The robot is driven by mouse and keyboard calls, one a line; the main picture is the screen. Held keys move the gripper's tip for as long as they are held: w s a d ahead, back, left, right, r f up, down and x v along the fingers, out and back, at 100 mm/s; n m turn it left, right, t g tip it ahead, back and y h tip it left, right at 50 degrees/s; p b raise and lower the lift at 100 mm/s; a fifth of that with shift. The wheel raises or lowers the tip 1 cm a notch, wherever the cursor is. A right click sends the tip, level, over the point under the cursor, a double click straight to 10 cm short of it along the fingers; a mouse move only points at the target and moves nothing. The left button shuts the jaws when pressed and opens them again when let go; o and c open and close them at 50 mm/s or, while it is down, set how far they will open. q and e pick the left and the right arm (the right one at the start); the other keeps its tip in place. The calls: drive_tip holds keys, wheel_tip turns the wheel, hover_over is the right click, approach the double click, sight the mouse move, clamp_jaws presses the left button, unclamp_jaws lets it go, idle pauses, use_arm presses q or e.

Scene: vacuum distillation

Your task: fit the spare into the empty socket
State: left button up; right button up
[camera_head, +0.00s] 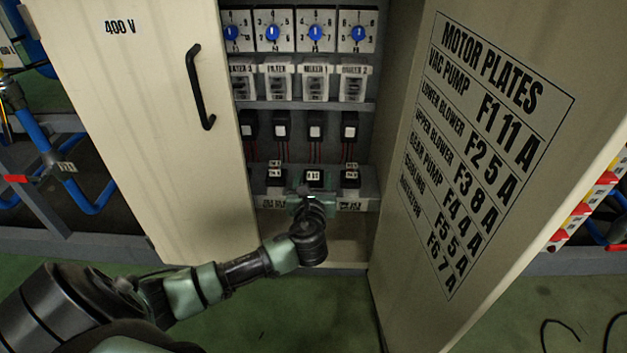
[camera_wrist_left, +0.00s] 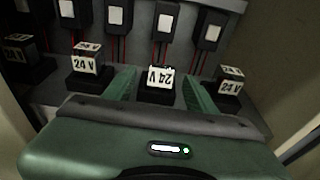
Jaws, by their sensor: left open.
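Small black blocks with white tops labelled 24 V stand in a row on the lower shelf of the open cabinet. One block (camera_head: 314,177) is straight in front of my left gripper (camera_head: 311,196). In the left wrist view this block (camera_wrist_left: 160,79) sits between the two green fingers of the gripper (camera_wrist_left: 160,92), with dark gaps on both sides. The gripper is open around it. Its label reads upside down there, unlike the neighbours' labels. A neighbour block (camera_wrist_left: 87,68) stands left and another (camera_wrist_left: 230,82) right. I cannot pick out an empty socket; the block's base is partly hidden.
Above are black wired parts (camera_head: 316,130), grey breakers (camera_head: 315,82) and blue-knobbed dials (camera_head: 315,32). The left cabinet door (camera_head: 150,120) with its black handle (camera_head: 200,88) and the right door (camera_head: 490,150) with a motor plate list stand open, flanking my arm.

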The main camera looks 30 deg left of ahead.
use_arm(q)
drive_tip(key=shift+w+a, duration=0.3)
drive_tip(key=shift+w, duration=0.15)
clamp_jaws()
drive_tip(key=shift+r, duration=0.15)
